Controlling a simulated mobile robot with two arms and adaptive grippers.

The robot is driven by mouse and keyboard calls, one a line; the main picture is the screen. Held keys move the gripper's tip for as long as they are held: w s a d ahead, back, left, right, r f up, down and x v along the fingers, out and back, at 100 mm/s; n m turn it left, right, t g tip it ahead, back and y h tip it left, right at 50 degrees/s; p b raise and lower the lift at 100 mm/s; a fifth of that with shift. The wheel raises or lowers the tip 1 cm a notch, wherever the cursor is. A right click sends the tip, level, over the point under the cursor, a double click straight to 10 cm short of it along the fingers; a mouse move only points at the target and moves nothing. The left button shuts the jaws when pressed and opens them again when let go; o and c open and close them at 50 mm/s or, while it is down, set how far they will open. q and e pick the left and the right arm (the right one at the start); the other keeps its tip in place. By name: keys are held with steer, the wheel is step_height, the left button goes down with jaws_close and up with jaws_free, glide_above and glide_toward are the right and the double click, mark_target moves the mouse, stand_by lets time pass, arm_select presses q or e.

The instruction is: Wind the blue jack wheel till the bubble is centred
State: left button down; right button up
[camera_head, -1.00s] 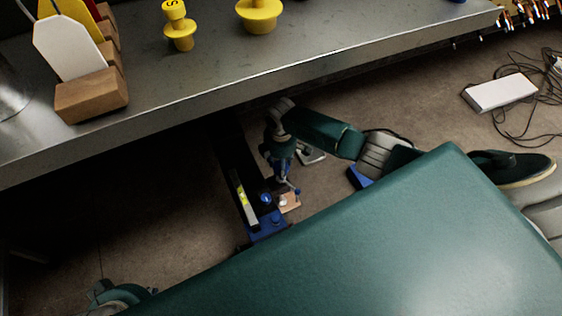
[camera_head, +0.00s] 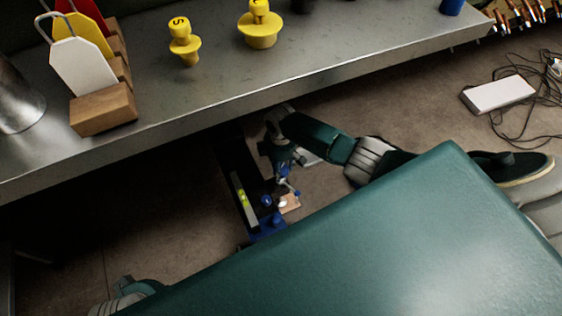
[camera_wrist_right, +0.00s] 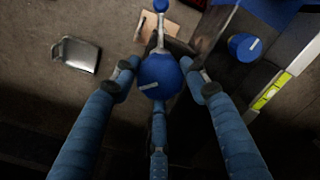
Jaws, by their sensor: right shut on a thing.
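The blue jack wheel shows in the right wrist view as a metal bar with a blue ball knob (camera_wrist_right: 160,76) at the near end and a smaller blue knob (camera_wrist_right: 161,5) at the far end. My right gripper (camera_wrist_right: 160,68) is shut on the near knob, its blue fingers around it. In the head view my right gripper (camera_head: 285,165) is low beside the bench, over the blue jack parts (camera_head: 268,224). The level with its yellow-green vial (camera_head: 241,196) lies left of it; it also shows in the wrist view (camera_wrist_right: 270,92). The bubble's position is too small to tell.
The grey bench (camera_head: 225,90) overhangs the jack area. Another blue knob (camera_wrist_right: 243,47) with a pale mark sits near the level. A white box (camera_head: 498,95) and cables lie right.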

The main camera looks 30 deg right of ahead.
steer(key=shift+w+a, duration=0.15)
steer(key=shift+a, duration=0.3)
steer(key=o, duration=1.2)
steer(key=shift+c, duration=0.2)
steer(key=shift+d, duration=0.1)
steer(key=shift+d, duration=0.1)
steer(key=shift+r, duration=0.15)
steer(key=shift+r, duration=0.3)
step_height(320, 180, up, 11)
steer(key=shift+r, duration=0.1)
